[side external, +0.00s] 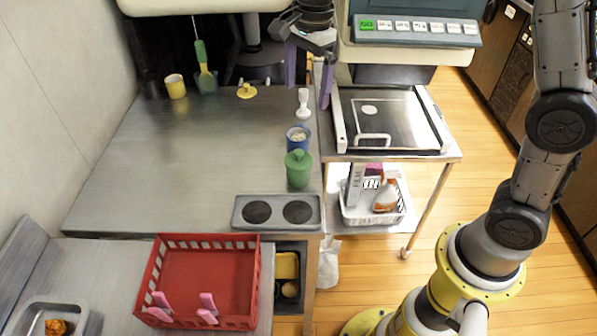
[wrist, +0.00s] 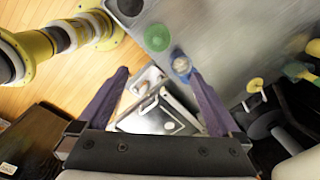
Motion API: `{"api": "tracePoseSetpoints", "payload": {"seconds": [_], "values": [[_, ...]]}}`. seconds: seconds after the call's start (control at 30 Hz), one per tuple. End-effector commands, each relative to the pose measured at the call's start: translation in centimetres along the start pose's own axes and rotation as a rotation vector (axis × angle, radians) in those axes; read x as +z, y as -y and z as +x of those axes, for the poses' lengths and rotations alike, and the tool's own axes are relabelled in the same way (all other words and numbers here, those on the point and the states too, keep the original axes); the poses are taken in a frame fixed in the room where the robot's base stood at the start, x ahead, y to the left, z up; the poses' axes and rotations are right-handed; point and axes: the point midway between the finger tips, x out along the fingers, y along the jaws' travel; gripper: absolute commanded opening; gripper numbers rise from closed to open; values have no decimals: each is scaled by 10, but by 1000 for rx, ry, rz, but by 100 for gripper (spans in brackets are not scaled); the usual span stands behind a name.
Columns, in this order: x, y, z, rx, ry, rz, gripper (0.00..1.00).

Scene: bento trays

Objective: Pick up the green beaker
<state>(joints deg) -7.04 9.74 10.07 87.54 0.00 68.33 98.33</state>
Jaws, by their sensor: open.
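The green beaker (side external: 298,169) stands upright on the metal counter, near its right edge, with a green lid and knob on top. In the wrist view the green beaker (wrist: 157,38) shows from above as a round green shape at the top middle, beyond the fingertips. My gripper (side external: 308,82) is open and empty, high over the back right of the counter and well apart from the beaker. In the wrist view my gripper's purple fingers (wrist: 155,75) are spread wide with nothing between them.
A blue cup (side external: 298,138) stands just behind the beaker, with a white bottle (side external: 303,103) behind that. A two-hole grey plate (side external: 277,212) lies in front. A red crate (side external: 198,280) sits lower left. A machine with a tray (side external: 392,120) stands right.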

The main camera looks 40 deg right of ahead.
Motion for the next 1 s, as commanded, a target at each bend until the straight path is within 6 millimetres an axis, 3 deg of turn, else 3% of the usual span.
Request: {"api": "tracePoseSetpoints", "payload": {"seconds": [0.1,0.33,0.6,1.0], "values": [[6,5,26,53,-7,-14,100],[9,2,54,80,-11,-23,100],[8,-2,103,79,-11,-23,100],[11,-4,139,79,-11,-23,100]]}}
